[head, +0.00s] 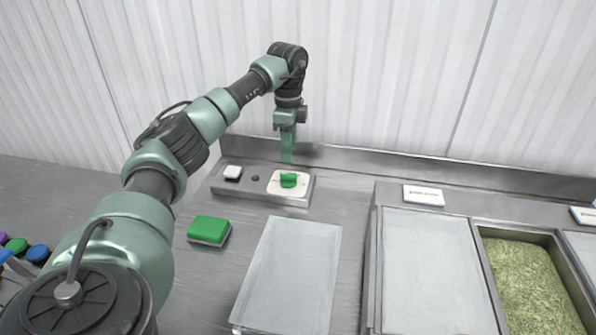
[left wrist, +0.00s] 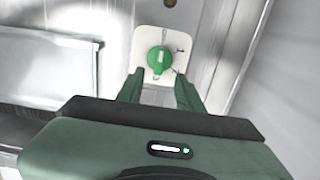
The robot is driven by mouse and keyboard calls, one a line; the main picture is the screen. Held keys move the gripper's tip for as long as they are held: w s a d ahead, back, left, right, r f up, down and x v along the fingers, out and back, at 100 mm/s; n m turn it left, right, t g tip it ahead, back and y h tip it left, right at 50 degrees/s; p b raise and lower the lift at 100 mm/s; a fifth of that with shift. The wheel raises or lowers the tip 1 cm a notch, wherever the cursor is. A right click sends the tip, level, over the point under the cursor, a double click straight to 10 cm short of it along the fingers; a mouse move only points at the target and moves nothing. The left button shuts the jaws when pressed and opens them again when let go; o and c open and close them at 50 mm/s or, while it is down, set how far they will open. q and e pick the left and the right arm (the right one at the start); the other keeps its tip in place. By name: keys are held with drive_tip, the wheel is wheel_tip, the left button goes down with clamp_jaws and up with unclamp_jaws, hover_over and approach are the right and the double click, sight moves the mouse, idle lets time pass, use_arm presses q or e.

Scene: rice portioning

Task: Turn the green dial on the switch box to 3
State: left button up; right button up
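The green dial (head: 289,180) sits on a white plate (head: 276,189) at the right end of the metal switch box (head: 240,190). In the left wrist view the dial (left wrist: 159,60) shows a pale mark on its lower side; the marks around it are too small to read. My left gripper (head: 288,158) points down above the dial, apart from it in the head view. Its two fingers (left wrist: 160,78) are spread, with nothing between them, and the dial lies beyond their tips. My right gripper is not in view.
A green sponge-like block (head: 209,230) and a pale flat tray (head: 288,275) lie in front. A bin of greenish grains (head: 525,285) is at right. A wall rises behind.

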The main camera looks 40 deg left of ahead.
sight(288, 174)
use_arm(q)
wheel_tip(288, 174, down, 7)
drive_tip(key=shift+s+a+f+p, duration=0.1)
drive_tip(key=shift+s+f+p, duration=0.1)
drive_tip(key=shift+p, duration=0.4)
clamp_jaws()
